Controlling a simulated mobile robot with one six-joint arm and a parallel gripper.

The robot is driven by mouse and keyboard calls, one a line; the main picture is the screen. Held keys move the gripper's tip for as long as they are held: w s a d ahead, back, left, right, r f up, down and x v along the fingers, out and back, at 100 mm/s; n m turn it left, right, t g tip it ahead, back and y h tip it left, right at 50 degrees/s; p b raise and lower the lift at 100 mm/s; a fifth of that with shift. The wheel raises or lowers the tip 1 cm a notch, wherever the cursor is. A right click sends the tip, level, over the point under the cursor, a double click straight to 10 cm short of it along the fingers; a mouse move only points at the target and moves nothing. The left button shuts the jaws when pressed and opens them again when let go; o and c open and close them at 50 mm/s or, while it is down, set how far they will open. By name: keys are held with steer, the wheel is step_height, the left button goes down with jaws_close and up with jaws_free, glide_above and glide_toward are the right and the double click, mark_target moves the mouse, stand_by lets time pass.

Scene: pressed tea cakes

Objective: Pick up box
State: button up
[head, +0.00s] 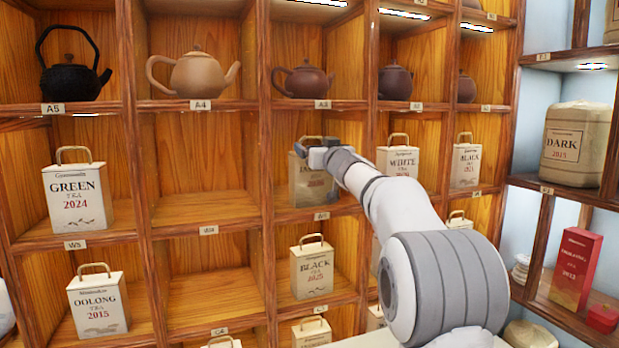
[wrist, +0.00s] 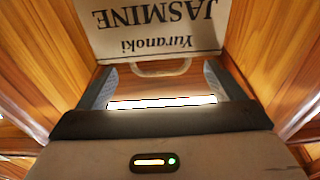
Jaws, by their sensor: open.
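My gripper (head: 314,150) reaches into a shelf compartment in the middle column, at the upper part of a cream tea box (head: 312,187). My arm covers part of this box in the head view. In the wrist view the box (wrist: 158,38) appears upside down and reads "Yuranoki JASMINE". Its pale curved handle (wrist: 160,69) appears between the two open fingertips of my gripper (wrist: 160,72). A gap shows between each finger and the handle. I cannot tell how deep the handle sits between the fingers. The box stands upright on its shelf.
Wooden dividers flank my gripper closely. Other boxes stand nearby: GREEN (head: 77,198), OOLONG (head: 97,304), BLACK (head: 312,270) below and WHITE (head: 398,162) to the right. A teapot (head: 303,81) sits on the shelf above. The compartment to the left (head: 200,190) is empty.

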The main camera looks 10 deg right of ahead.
steer(key=p+x, duration=0.1)
steer(key=x, duration=0.3)
steer(key=shift+w+a+p, duration=0.1)
steer(key=shift+w+p, duration=0.1)
steer(key=shift+p, duration=0.1)
steer(key=shift+f, duration=0.1)
steer(key=shift+c, duration=0.2)
steer(key=c, duration=1.4)
